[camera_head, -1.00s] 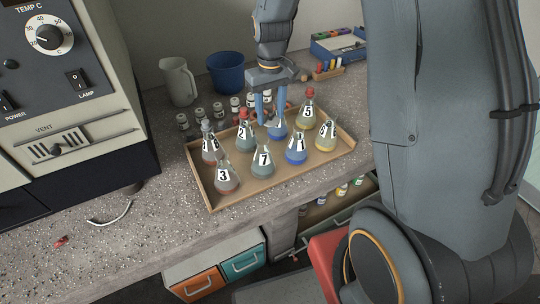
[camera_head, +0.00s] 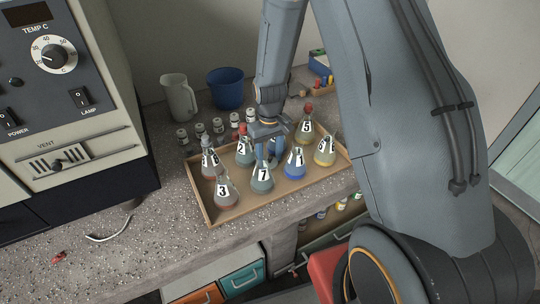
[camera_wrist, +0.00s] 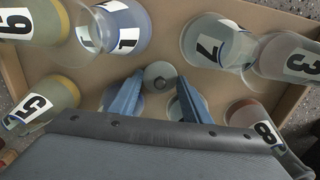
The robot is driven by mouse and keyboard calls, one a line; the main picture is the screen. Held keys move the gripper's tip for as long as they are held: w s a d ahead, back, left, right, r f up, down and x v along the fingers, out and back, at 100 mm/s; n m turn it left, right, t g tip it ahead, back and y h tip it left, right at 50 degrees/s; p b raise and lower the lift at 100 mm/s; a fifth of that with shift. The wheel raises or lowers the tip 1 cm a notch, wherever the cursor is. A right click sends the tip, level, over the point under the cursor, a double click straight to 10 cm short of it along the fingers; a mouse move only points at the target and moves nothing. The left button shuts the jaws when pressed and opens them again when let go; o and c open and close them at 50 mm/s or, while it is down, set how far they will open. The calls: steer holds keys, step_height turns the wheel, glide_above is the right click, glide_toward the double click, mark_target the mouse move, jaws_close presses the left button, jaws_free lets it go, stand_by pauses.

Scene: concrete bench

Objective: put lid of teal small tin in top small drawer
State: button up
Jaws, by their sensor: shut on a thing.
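My gripper (camera_head: 270,157) is over the tray among the numbered flasks, close to the flask marked 7. In the wrist view its two blue fingers (camera_wrist: 160,88) are shut on a small grey round lid (camera_wrist: 160,75) with a darker knob at its centre. I cannot make the lid out in the head view. I cannot identify a teal small tin in either view. Below the bench front, a drawer unit shows a teal front (camera_head: 242,279) and an orange front (camera_head: 204,296). I cannot tell which is the top small drawer.
A large oven-like box (camera_head: 65,100) stands left. The bench front left is mostly clear.

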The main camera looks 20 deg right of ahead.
steer(key=shift+f, duration=0.15)
steer(key=o, duration=1)
